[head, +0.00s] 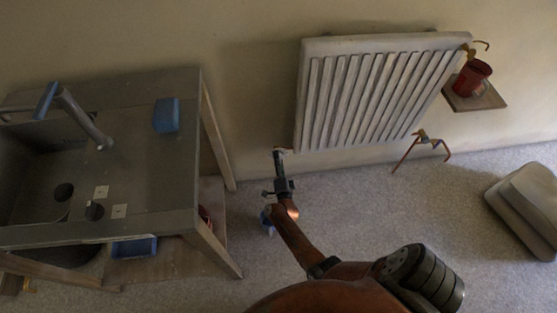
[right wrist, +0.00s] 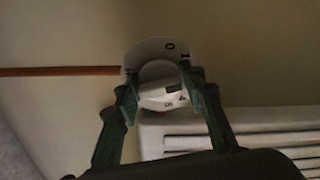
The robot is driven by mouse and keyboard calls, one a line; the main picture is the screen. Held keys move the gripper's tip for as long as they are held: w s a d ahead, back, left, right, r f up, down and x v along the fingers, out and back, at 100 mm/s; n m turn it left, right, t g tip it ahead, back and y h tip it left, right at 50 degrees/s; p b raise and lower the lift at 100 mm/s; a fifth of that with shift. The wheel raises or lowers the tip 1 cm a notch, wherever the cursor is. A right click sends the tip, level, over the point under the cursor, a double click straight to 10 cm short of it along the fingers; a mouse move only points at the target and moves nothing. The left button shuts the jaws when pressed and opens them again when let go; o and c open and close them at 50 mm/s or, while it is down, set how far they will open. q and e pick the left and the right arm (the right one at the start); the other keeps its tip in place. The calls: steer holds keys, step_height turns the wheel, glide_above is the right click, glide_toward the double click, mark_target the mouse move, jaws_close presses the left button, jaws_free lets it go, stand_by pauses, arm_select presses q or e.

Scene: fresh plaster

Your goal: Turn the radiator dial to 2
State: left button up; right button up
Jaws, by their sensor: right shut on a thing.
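The white radiator (head: 375,92) hangs on the wall in the head view, and its top corner shows in the right wrist view (right wrist: 245,140). The white radiator dial (right wrist: 158,72) sits beside that corner. Its pale collar bears a 0 and a 1, and a small dark mark shows on the lower knob. Which number the dial is set to is unclear. My right gripper (right wrist: 160,91) is shut on the dial, one finger on each side. In the head view my right gripper (head: 279,158) is at the radiator's lower left corner. My left gripper is out of view.
A sink bench (head: 150,195) with a tap (head: 80,115) stands at left. A red mug (head: 472,78) is on a small wall shelf (head: 480,102) right of the radiator. A copper-coloured stand (head: 420,145) and a grey cushion-like block (head: 528,205) are at right. Carpet between is clear.

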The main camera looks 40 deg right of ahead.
steer(key=shift+s+f, duration=0.1)
steer(key=o, duration=1)
steer(key=shift+o, duration=0.7)
steer(key=shift+m, duration=0.3)
